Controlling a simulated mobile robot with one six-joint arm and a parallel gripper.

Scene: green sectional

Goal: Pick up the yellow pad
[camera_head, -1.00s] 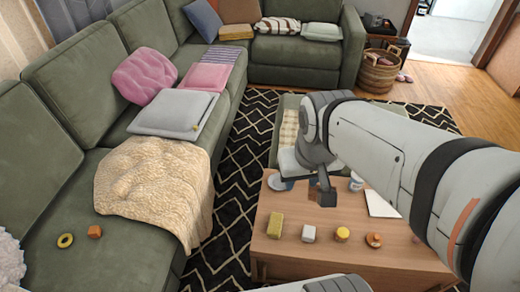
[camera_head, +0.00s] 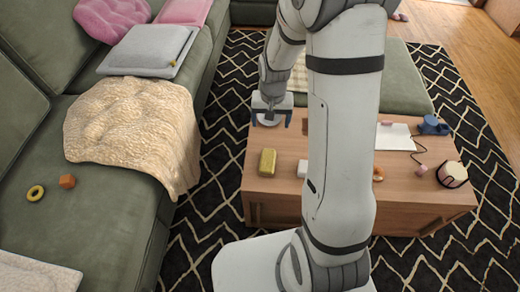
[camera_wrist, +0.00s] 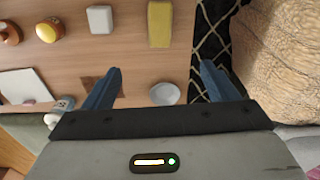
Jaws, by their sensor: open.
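The yellow pad (camera_head: 267,161) is a small yellow block lying near the left end of the wooden coffee table (camera_head: 232,182). It also shows at the top centre of the wrist view (camera_wrist: 160,24). My gripper (camera_head: 271,116) is above the table, behind the pad in the head view. Its two blue fingers (camera_wrist: 162,70) are spread apart in the wrist view, with nothing between them. The pad is beyond the fingertips and apart from them. A round white dish (camera_wrist: 165,94) lies below, seen between the fingers.
A white block (camera_wrist: 100,19), a yellow round piece (camera_wrist: 50,29) and an orange item (camera_wrist: 10,33) stand in a row beside the pad. A speaker-like cylinder (camera_head: 452,174) is at the table's right. The green sofa (camera_head: 110,215) with a beige blanket (camera_head: 135,135) is left.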

